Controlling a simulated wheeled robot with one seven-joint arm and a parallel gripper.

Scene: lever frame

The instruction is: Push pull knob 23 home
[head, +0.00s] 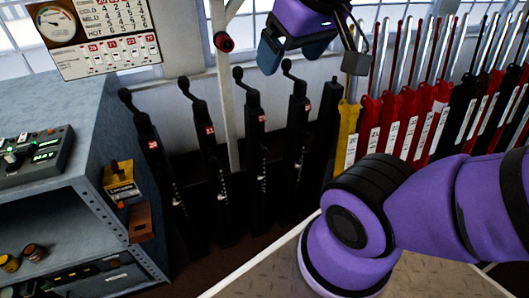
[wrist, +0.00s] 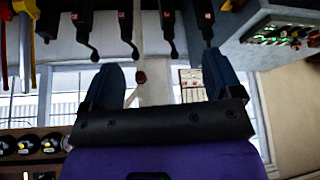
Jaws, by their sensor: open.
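A small round knob (head: 223,42), red with a dark face, sits on a pale upright post in front of the window wall. No number can be read on it. It also shows in the wrist view (wrist: 141,77), between the two fingers in the picture and beyond them. My gripper (head: 292,52) has blue fingers spread apart with nothing between them. In the head view it is to the right of the knob, apart from it. In the wrist view, which is upside down, both fingers of my gripper (wrist: 162,80) show.
Several black levers with red tags (head: 250,115) stand below the knob. A yellow lever (head: 349,125) and red levers (head: 400,110) stand to the right. A grey cabinet (head: 75,110) is at left; a chart with a dial (head: 100,35) hangs above it.

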